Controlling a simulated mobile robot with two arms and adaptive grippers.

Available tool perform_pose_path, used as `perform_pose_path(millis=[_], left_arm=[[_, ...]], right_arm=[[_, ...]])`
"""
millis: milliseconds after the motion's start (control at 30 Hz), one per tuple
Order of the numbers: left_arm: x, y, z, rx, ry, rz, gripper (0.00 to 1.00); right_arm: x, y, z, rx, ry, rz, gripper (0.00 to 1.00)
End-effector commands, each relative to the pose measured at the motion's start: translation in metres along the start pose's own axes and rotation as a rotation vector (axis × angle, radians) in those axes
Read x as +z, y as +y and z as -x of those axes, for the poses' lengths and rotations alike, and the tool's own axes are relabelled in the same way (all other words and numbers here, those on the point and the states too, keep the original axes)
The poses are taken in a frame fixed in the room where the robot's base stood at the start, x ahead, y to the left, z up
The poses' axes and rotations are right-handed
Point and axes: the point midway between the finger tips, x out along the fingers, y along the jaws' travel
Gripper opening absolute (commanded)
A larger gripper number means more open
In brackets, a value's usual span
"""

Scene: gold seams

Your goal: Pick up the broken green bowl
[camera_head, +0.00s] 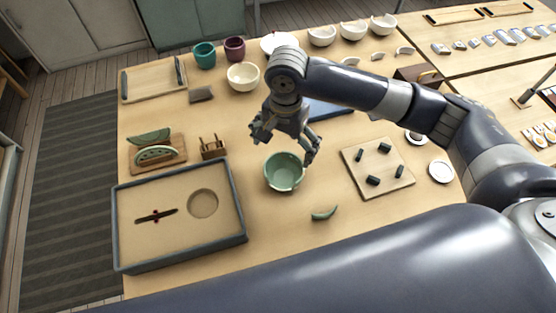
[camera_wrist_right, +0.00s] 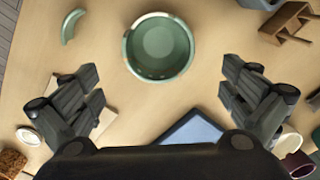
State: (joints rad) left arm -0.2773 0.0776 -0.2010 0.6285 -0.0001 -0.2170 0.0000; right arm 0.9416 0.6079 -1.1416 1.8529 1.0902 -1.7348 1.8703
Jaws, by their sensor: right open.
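The green bowl (camera_head: 284,175) stands upright on the table, with an uneven rim. It also shows in the wrist view (camera_wrist_right: 160,45), beyond the fingertips. A curved green shard (camera_head: 324,213) lies apart from it, nearer the front; it shows in the wrist view (camera_wrist_right: 72,26) too. My right gripper (camera_head: 285,142) is open and empty, with its fingers spread above and behind the bowl. In the wrist view its fingers (camera_wrist_right: 160,80) stand wide apart, one on each side below the bowl, with no visible contact. My left gripper is not in view.
A sand-filled tray (camera_head: 242,228) is left of the bowl. A small wooden stand (camera_head: 213,149) is behind-left. A board (camera_head: 354,182) with several dark green pieces lies to the right. A blue pad (camera_head: 330,109) lies behind. Bare table surrounds the bowl.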

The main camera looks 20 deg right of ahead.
Motion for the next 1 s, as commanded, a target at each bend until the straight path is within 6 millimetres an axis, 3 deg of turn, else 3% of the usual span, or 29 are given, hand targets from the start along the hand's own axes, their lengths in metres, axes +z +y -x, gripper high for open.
perform_pose_path(millis=[200, 433, 567, 733, 867, 1000], left_arm=[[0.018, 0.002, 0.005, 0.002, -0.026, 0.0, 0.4], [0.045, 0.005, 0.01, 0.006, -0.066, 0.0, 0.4], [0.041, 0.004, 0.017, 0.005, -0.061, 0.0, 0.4], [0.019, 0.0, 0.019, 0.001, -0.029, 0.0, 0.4], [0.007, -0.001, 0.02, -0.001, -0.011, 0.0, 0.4], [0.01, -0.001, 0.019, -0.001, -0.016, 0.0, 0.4]], right_arm=[[0.001, 0.001, -0.035, 0.004, -0.002, -0.001, 1.0], [0.0, 0.001, -0.054, 0.002, -0.001, 0.001, 1.0], [-0.001, 0.0, -0.07, 0.005, 0.0, 0.0, 1.0], [0.0, -0.001, -0.095, 0.004, -0.001, 0.002, 1.0], [-0.001, -0.001, -0.103, 0.002, 0.0, 0.002, 1.0], [0.0, -0.001, -0.103, 0.001, 0.0, 0.003, 1.0]])
